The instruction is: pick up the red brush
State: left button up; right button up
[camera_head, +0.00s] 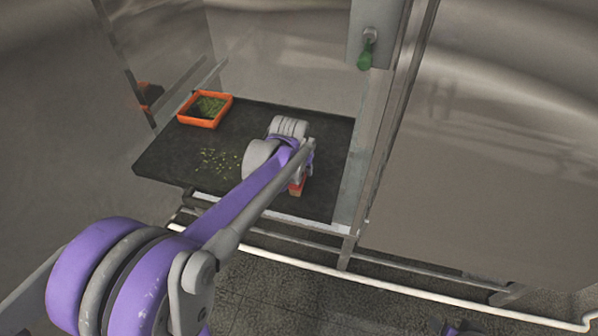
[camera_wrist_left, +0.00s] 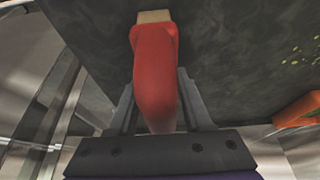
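The red brush (camera_wrist_left: 154,75) fills the middle of the left wrist view, its red handle toward me and its tan end (camera_wrist_left: 154,16) away from me. My left gripper (camera_wrist_left: 157,100) has one dark finger on each side of the handle, and both appear to press against it. In the head view only a small red part of the brush (camera_head: 298,187) shows beside my left wrist, over the right front of the dark tray. My arm hides the rest. I cannot tell whether the brush touches the tray.
The dark tray (camera_head: 170,160) holds scattered green bits (camera_head: 218,160) left of my wrist. An orange container (camera_head: 204,124) with green material stands at its back left. Metal walls enclose the tray, with a post to its right and a green-handled knob (camera_head: 365,58) above.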

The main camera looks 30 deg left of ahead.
pick_arm(q)
grip_shut()
jog(key=shift+r, duration=0.1)
notch_tip(320, 180, up, 10)
jog(key=shift+f+p, duration=0.1)
jog(key=shift+p, duration=0.2)
jog(key=shift+o, duration=0.2)
grip_release()
jog(key=c, duration=0.7)
jog(key=shift+o, duration=0.2)
